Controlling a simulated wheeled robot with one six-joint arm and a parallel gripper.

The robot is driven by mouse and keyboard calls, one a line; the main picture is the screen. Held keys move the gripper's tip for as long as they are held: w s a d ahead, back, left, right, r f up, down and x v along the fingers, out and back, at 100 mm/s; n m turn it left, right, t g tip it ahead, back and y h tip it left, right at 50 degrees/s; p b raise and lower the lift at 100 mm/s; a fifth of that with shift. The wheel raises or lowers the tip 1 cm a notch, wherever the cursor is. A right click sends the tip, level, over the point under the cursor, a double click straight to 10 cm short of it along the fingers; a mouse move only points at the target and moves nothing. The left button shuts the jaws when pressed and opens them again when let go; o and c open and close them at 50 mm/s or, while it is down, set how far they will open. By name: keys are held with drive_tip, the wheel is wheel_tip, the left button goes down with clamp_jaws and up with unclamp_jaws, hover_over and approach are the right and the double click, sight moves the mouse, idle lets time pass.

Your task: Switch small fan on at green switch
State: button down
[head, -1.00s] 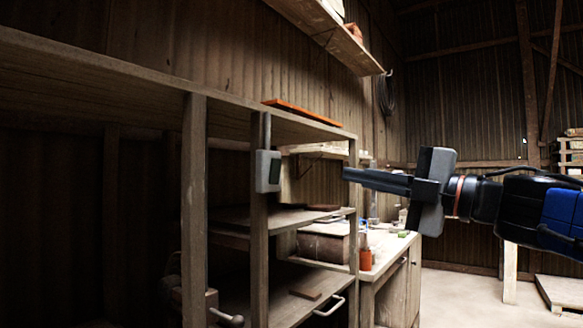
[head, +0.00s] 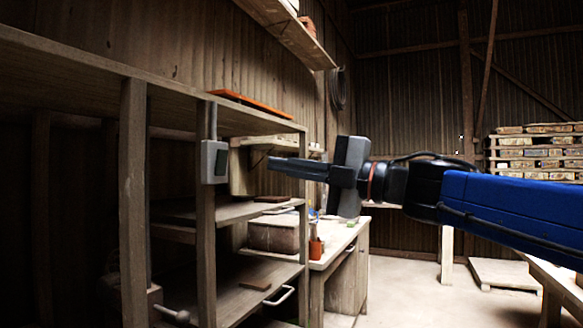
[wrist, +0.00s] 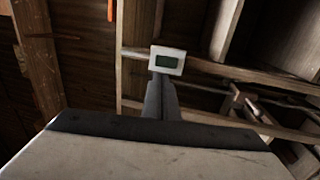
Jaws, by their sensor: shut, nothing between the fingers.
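The switch is a small pale box (head: 214,161) on the front of a wooden post of the shelf unit, with a conduit running up from it. In the wrist view the switch (wrist: 167,60) shows its dark green rocker face, just beyond my fingertips. My gripper (head: 270,163) is shut and empty, pointing left at about the height of the switch. In the head view a gap shows between the fingertips and the box. In the wrist view the shut fingers (wrist: 160,82) overlap the lower edge of the box; I cannot tell contact there. No fan can be made out.
The wooden shelf unit (head: 134,200) has upright posts and boards around the switch. An orange strip (head: 250,105) lies on its top. A workbench (head: 335,240) with an orange pot (head: 316,248) stands behind. Open floor (head: 400,290) lies to the right.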

sight(224, 154)
drive_tip(key=x, duration=1)
drive_tip(key=shift+w+a, duration=0.1)
drive_tip(key=shift+a, duration=0.25)
drive_tip(key=shift+w+a+r, duration=0.1)
drive_tip(key=shift+a+r, duration=0.1)
drive_tip(key=v, duration=1.7)
drive_tip(key=shift+d, duration=0.25)
idle(0.4)
